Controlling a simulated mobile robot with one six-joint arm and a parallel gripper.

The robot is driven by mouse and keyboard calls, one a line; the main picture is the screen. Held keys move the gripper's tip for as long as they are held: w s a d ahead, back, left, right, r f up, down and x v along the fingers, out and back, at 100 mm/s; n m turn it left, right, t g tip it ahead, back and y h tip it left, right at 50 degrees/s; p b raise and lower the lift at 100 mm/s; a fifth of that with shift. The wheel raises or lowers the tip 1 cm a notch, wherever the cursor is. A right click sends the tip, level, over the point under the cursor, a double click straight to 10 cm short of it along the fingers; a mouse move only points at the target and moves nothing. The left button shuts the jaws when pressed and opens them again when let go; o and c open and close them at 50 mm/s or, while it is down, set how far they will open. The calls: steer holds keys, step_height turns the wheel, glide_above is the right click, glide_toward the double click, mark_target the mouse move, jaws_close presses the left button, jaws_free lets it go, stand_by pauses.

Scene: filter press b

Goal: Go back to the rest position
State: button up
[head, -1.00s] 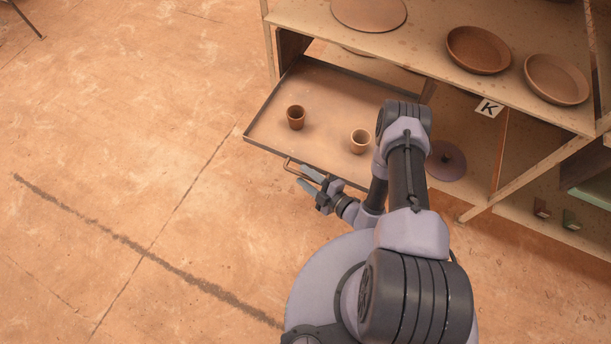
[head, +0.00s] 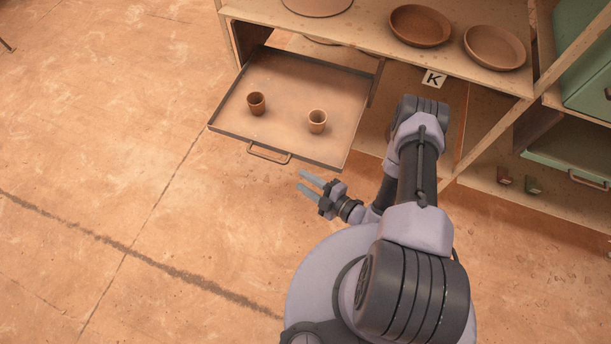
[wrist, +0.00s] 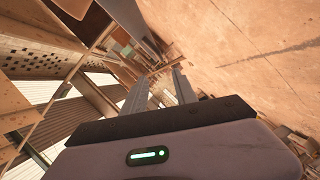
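My gripper (head: 309,185) is in the head view, in front of and to the right of the pulled-out tray drawer's handle (head: 269,153). Its two fingers are apart with nothing between them. They also show apart and empty in the wrist view (wrist: 159,88). The gripper is clear of the drawer and the handle, over bare floor. The tray drawer (head: 290,78) stands pulled out from the shelf unit, with two small brown cups, one at the left (head: 256,103) and one at the right (head: 317,121), standing in it.
The wooden shelf unit (head: 365,52) carries brown plates (head: 419,25) on its top and a sign marked K (head: 433,78) on its edge. A green drawer (head: 566,150) is at the right. The floor (head: 110,120) to the left is clear.

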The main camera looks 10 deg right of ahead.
steer(key=w+a+r+n+g+y, duration=0.1)
steer(key=a+r+n+g+y, duration=0.3)
steer(key=r+n, duration=0.7)
steer(key=w+a+r+n+g+y, duration=0.15)
steer(key=r+n+g, duration=0.35)
steer(key=r+n, duration=0.6)
steer(key=s+r+n+g+h, duration=0.3)
steer(key=s+r+n+h, duration=0.5)
steer(key=s+r+n, duration=0.7)
steer(key=d+r+n+t+h, duration=0.5)
steer(key=r+n, duration=0.3)
steer(key=n, duration=0.3)
steer(key=shift+s+d+r+n+t, duration=0.15)
steer(key=shift+s+d+n+t, duration=0.2)
steer(key=shift+d, duration=0.4)
steer(key=shift+s, duration=0.1)
